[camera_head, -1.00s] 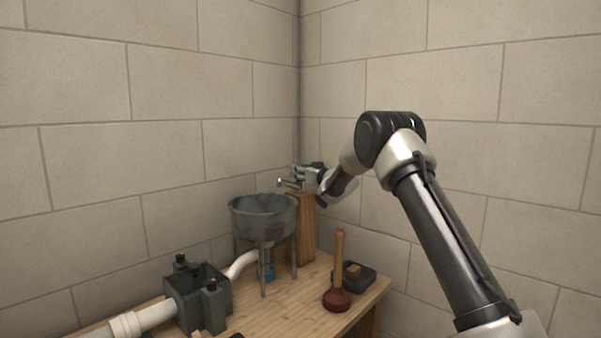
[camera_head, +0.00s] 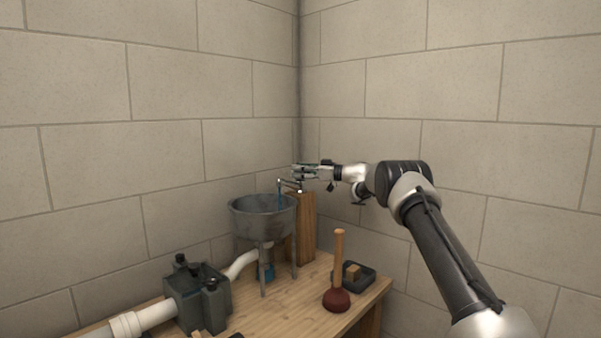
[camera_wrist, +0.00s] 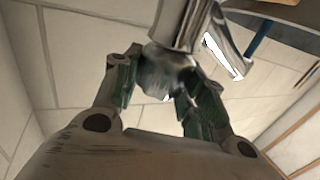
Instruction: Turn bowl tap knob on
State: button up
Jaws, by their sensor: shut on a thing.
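The bowl tap (camera_head: 290,185) sits at the top of a wooden post, its spout over the grey metal bowl (camera_head: 262,218). A blue stream of water (camera_head: 281,194) runs from the spout down into the bowl; it also shows in the wrist view (camera_wrist: 262,38). My gripper (camera_head: 301,172) reaches the tap from the right. In the wrist view, its green-padded fingers (camera_wrist: 164,85) are shut on the dark tap knob (camera_wrist: 168,70), one on each side. The chrome tap body (camera_wrist: 181,22) is just beyond the knob.
The wooden post (camera_head: 302,228) stands behind the bowl near the wall corner. A plunger (camera_head: 339,265) stands upright on the wooden bench (camera_head: 285,308), with a dark tray (camera_head: 366,281) beside it. A grey tank (camera_head: 203,297) and white pipe (camera_head: 146,318) are at left.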

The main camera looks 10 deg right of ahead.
jog(key=shift+r+n+g+y, duration=0.1)
jog(key=shift+n+g+y, duration=0.35)
jog(key=shift+g, duration=0.25)
jog(key=o, duration=1)
jog(key=shift+o, duration=0.2)
jog(key=shift+m+t+h, duration=0.25)
jog(key=shift+t, duration=0.25)
